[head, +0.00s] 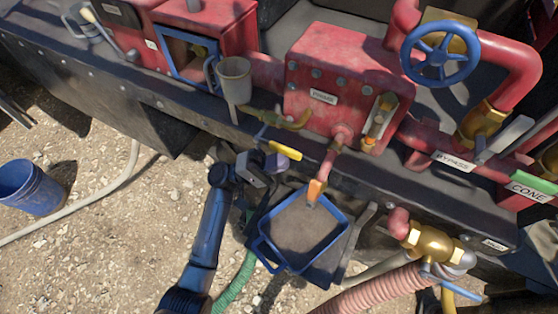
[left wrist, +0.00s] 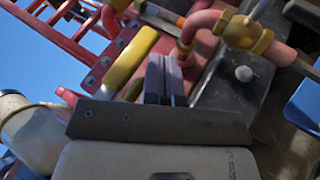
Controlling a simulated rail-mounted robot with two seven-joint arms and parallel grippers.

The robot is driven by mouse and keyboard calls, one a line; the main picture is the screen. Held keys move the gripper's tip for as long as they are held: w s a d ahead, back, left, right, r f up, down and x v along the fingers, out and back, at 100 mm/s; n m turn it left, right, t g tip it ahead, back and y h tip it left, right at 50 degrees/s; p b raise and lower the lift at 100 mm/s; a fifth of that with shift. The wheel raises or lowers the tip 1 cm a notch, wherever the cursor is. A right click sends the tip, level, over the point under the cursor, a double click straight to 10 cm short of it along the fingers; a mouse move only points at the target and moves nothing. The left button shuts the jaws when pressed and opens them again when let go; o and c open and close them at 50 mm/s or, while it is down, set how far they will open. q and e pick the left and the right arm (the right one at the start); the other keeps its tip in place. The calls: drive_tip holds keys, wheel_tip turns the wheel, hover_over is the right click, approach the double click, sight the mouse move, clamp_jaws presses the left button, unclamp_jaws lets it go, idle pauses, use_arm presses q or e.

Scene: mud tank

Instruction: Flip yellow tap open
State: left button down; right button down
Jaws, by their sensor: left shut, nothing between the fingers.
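The yellow tap handle (head: 285,150) is a short bar below the brass tap body (head: 290,121), at the front of the red PRIME box. In the left wrist view the yellow handle (left wrist: 131,60) slants up just left of my fingers. My left gripper (head: 272,164) is beside and just below the handle. Its fingers (left wrist: 164,72) are together with nothing between them. I cannot tell whether they touch the handle. My right gripper is in neither view.
A blue-rimmed tray (head: 346,222) stands below, under an orange-tipped spout (head: 316,188). A grey mug (head: 235,68) is near the tap. A blue valve wheel (head: 440,54) is at the upper right. A blue bucket (head: 30,187) stands on gravel at the left.

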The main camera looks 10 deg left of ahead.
use_arm(q)
drive_tip(key=d+f+b+v, duration=0.1)
drive_tip(key=b+v, duration=0.3)
drive_tip(key=v, duration=0.7)
drive_tip(key=shift+a+f, duration=0.25)
drive_tip(key=shift+f, duration=0.25)
